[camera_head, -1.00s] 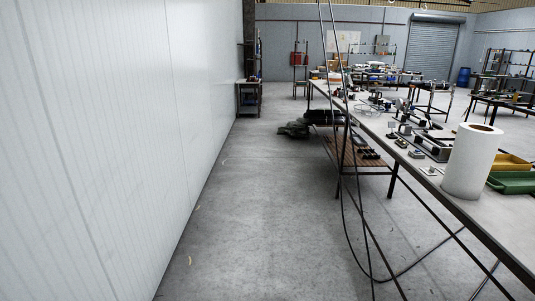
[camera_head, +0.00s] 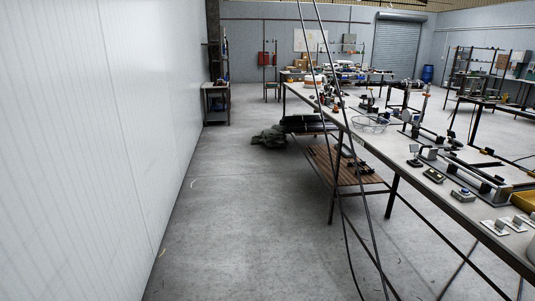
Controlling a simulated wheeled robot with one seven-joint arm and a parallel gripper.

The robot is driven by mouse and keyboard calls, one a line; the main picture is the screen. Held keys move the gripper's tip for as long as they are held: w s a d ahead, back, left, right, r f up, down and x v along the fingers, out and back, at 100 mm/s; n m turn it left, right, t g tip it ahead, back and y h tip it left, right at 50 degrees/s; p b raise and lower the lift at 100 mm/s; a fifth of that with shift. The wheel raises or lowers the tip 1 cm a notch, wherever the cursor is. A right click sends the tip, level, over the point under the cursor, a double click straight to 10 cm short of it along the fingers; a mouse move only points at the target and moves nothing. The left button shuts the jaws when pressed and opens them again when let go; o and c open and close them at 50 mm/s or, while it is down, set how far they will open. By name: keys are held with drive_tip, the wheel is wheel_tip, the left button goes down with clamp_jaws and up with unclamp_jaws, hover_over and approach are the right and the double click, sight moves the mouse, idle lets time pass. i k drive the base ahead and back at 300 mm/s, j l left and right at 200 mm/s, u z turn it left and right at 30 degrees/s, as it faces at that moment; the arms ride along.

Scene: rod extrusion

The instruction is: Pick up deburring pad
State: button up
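My gripper is not in view. No deburring pad can be made out for certain. Small blocks lie near the front edge of the long workbench (camera_head: 400,155) on the right. Among them are a dark-topped block (camera_head: 434,175), another small block (camera_head: 462,194) and several pale pieces (camera_head: 495,227) at the lower right. They are too small to tell what each one is.
A white wall (camera_head: 90,140) runs along the left. Clear concrete floor (camera_head: 235,220) lies between it and the workbench. Black cables (camera_head: 372,240) hang in front of the bench. A wire basket (camera_head: 369,124) stands on it. A dark heap (camera_head: 269,137) lies on the floor.

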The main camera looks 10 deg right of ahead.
sight(490, 152)
drive_tip(key=i+z, duration=0.1)
drive_tip(key=i, duration=0.85)
drive_tip(key=i+j+z, duration=0.1)
drive_tip(key=i, duration=0.85)
drive_tip(key=i+z, duration=0.2)
drive_tip(key=i, duration=0.25)
drive_tip(key=i+j+z, duration=0.15)
drive_tip(key=i, duration=0.3)
drive_tip(key=i+j+z, duration=0.2)
drive_tip(key=i, duration=0.25)
drive_tip(key=i+j+z, duration=0.2)
drive_tip(key=i, duration=0.25)
